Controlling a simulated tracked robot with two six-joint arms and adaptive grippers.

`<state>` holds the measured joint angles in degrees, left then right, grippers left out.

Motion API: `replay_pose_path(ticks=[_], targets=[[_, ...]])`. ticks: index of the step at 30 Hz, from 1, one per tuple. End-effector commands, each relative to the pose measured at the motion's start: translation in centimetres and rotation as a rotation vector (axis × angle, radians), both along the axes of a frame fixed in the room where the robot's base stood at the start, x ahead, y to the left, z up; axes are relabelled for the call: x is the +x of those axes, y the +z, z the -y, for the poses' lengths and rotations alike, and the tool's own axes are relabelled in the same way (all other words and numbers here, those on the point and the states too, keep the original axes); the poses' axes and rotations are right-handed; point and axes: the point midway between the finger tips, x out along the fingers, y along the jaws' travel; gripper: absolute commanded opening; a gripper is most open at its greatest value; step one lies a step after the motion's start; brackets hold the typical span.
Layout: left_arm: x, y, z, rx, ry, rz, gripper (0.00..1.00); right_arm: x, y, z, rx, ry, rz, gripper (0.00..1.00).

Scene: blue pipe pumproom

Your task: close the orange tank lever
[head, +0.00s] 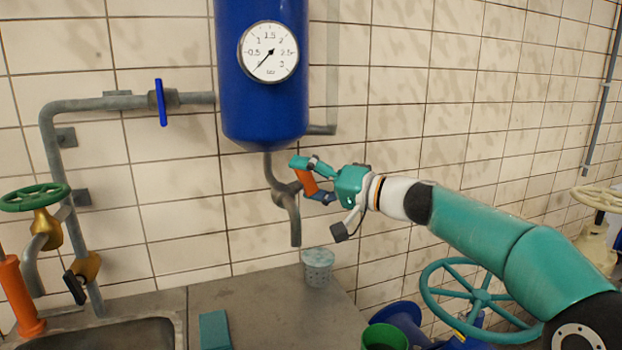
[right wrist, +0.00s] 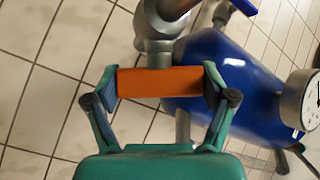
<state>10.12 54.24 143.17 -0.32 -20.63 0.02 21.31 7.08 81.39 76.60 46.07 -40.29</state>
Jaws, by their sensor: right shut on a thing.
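The orange tank lever (head: 306,184) sits on the grey pipe below the blue tank (head: 262,75). In the head view it slants from upper left to lower right. My right gripper (head: 312,179) is at the lever, with its fingers on both sides of it. In the right wrist view the orange lever (right wrist: 158,82) lies between the two fingertips of my right gripper (right wrist: 160,84), which is shut on it. The grey valve body (right wrist: 155,45) joins the lever just beyond the fingers. My left gripper is not in view.
A round gauge (head: 268,51) is on the tank. A perforated grey cup (head: 318,267) and a teal block (head: 214,330) stand on the counter (head: 250,305) below. A blue-handled valve (head: 161,102) is at left. A teal handwheel (head: 480,299) is below my right arm.

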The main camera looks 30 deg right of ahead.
Motion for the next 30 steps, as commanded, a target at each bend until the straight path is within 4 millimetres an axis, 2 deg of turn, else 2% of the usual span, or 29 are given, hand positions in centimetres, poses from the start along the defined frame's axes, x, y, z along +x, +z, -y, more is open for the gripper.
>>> replay_pose_path(ticks=[6,12,23,24,27,30], targets=[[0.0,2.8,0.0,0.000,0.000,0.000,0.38,0.0,0.7,-0.1,0.024,-0.062,-0.127,0.48],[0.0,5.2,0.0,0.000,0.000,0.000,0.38,0.0,0.2,0.0,0.054,-0.123,-0.246,0.48],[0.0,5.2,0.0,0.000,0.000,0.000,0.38,0.0,-0.4,0.1,0.061,-0.138,-0.271,0.48],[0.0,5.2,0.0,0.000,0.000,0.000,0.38,0.0,-0.4,0.1,0.061,-0.138,-0.271,0.84],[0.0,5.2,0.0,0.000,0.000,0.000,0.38,0.0,-0.4,0.0,0.062,-0.137,-0.271,1.00],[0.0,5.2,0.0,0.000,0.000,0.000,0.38,0.0,-0.3,0.0,0.062,-0.137,-0.270,1.00]])
